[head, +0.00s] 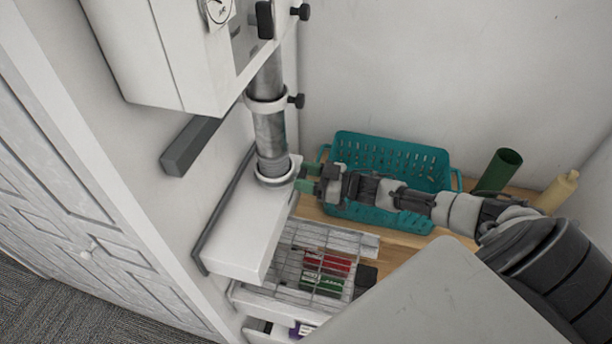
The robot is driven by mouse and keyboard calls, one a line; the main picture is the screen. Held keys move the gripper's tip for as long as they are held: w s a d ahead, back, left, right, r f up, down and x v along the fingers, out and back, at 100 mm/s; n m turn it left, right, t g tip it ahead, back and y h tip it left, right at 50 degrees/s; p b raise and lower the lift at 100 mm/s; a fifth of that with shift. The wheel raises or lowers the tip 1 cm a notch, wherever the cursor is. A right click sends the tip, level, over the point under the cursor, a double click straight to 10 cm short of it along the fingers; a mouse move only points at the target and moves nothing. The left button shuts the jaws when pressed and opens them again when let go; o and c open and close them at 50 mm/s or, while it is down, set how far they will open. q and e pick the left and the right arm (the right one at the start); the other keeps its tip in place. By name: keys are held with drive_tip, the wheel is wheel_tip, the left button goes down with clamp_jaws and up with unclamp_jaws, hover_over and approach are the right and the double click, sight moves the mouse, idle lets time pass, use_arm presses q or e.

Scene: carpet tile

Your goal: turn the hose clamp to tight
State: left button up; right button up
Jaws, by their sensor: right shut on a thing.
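A grey hose (270,135) runs down from a white wall unit to a white box-shaped ledge. A pale clamp ring (266,103) circles it higher up, with a black knob (297,101) on its right. A lower hose clamp (274,176) circles the hose just above the ledge. My right gripper (304,179) reaches in from the right, its greenish fingertips at the right side of this lower clamp. It is shut on what appears to be the clamp's knob, which the fingers hide. How far the clamp is turned cannot be told. My left gripper is not in view.
The white wall unit (165,50) with another black knob (300,12) hangs above. A teal basket (390,155) stands behind my right arm, beside a green cup (497,172) and a cream bottle (558,191). A wire rack (340,240) with red and green packs lies below.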

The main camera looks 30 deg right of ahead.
drive_tip(key=shift+f, duration=0.1)
drive_tip(key=o, duration=0.9)
drive_tip(key=shift+b+v, duration=1.2)
drive_tip(key=shift+v, duration=4.25)
